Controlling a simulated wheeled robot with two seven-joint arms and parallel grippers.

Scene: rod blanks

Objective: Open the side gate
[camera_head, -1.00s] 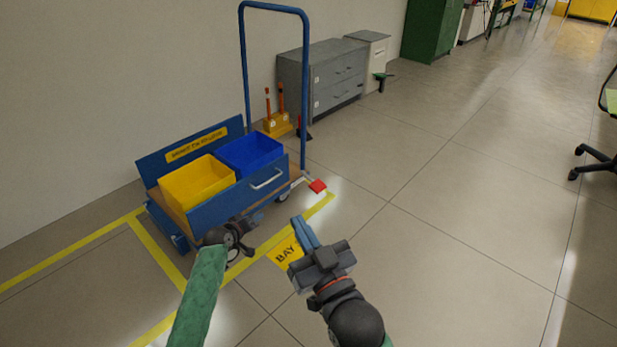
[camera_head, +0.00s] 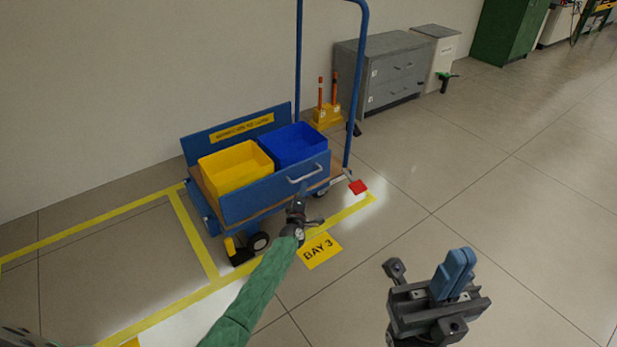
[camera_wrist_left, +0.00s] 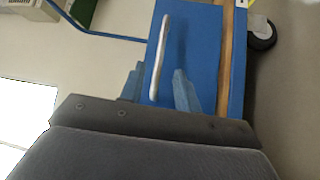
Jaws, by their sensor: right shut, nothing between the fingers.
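The side gate (camera_head: 265,192) is the blue front panel of a blue cart, standing upright, with a silver handle (camera_head: 304,173) near its right end. In the left wrist view the gate (camera_wrist_left: 205,50) fills the middle, and its handle (camera_wrist_left: 159,58) runs lengthwise ahead of my fingers. My left gripper (camera_wrist_left: 158,78) is open, with the handle's near end in line with the gap between its fingertips; contact cannot be told. In the head view my left gripper (camera_head: 298,205) is just below the handle. My right gripper (camera_head: 456,272) is shut and empty, away from the cart on the right.
A yellow bin (camera_head: 236,168) and a blue bin (camera_head: 296,146) stand on the cart behind the gate. A red pedal (camera_head: 358,187) sticks out at the cart's right end. A grey cabinet (camera_head: 385,75) stands behind. The floor to the right is clear.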

